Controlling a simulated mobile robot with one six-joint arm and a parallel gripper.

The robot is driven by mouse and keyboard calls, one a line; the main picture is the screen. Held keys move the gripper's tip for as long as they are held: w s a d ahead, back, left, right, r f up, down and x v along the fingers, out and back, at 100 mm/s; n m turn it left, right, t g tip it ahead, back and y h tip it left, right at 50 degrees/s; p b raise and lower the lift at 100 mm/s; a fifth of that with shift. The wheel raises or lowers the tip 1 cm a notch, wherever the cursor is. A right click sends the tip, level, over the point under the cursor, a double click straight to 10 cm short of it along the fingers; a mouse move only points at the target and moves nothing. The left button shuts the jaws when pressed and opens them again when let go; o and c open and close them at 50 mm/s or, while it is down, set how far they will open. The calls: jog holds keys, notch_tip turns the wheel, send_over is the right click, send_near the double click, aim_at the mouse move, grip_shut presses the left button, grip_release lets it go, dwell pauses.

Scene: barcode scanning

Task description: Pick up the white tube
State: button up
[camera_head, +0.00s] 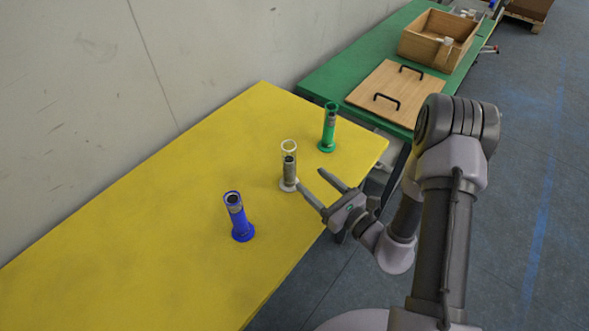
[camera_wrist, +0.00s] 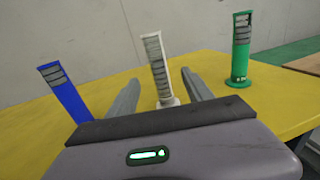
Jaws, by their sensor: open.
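The white tube (camera_head: 289,166) stands upright on the yellow table, between a blue tube (camera_head: 238,217) and a green tube (camera_head: 329,128). It has a round base and a grey barcode label. My gripper (camera_head: 309,184) is open and empty at the table's near right edge, with its fingers pointing toward the white tube. In the wrist view the white tube (camera_wrist: 157,66) appears between my two fingers (camera_wrist: 160,85), a little beyond their tips. The blue tube (camera_wrist: 66,94) is left of the fingers and the green tube (camera_wrist: 241,50) is right of them.
The yellow table (camera_head: 130,215) is bare on its left and stands against a grey wall (camera_head: 90,70). A green table (camera_head: 340,75) behind holds a wooden lid (camera_head: 393,90) with black handles and an open wooden box (camera_head: 437,40).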

aim_at(293, 165)
jog(key=b+x, duration=0.1)
jog(key=x, duration=0.8)
jog(key=shift+a+b, duration=0.4)
jog(key=shift+w+a, duration=0.15)
jog(key=shift+w, duration=0.25)
jog(key=shift+r, duration=0.1)
grip_shut()
